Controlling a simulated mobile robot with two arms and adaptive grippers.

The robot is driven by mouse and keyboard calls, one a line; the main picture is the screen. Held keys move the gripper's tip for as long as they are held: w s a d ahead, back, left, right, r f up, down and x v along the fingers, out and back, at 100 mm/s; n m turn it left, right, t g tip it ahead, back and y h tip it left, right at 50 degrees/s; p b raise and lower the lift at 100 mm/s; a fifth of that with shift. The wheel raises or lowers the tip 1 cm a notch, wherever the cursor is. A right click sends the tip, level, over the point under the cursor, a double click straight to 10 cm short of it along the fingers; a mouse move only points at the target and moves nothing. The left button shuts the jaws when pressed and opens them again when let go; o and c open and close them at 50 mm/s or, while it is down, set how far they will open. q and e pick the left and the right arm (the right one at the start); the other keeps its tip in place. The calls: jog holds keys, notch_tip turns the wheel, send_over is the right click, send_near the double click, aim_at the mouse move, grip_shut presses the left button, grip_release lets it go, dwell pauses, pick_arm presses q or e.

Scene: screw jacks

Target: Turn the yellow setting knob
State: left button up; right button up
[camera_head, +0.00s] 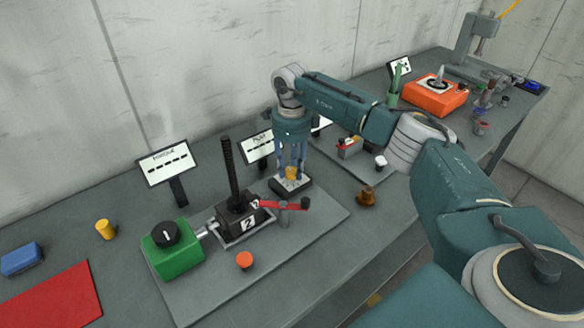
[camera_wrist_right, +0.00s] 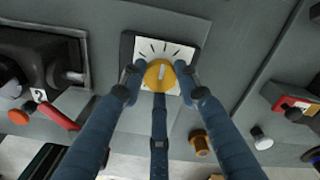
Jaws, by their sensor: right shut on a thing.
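The yellow setting knob (camera_wrist_right: 159,75) has a pale pointer mark and sits on a white dial plate (camera_wrist_right: 176,50) with black tick marks. In the head view the knob (camera_head: 291,173) shows low between my fingers, on a dark-based block (camera_head: 290,188). My right gripper (camera_head: 291,170) points straight down over it. In the right wrist view the gripper's fingers (camera_wrist_right: 160,84) are shut around the knob, one on each side and one below it in the picture. My left gripper is not in view.
A screw jack (camera_head: 238,215) with a tall black spindle and red lever (camera_head: 282,205) stands left of the knob. A green box (camera_head: 172,250) and an orange button (camera_head: 244,260) are nearby. A brown knob-like piece (camera_head: 366,196) lies to the right. Signs stand behind.

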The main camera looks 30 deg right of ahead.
aim_at(290, 171)
jog(key=shift+w+r, duration=0.15)
dwell(0.4)
jog(key=o, duration=1.1)
jog(key=shift+a, duration=0.1)
jog(key=shift+o, duration=0.2)
notch_tip(290, 171, up, 12)
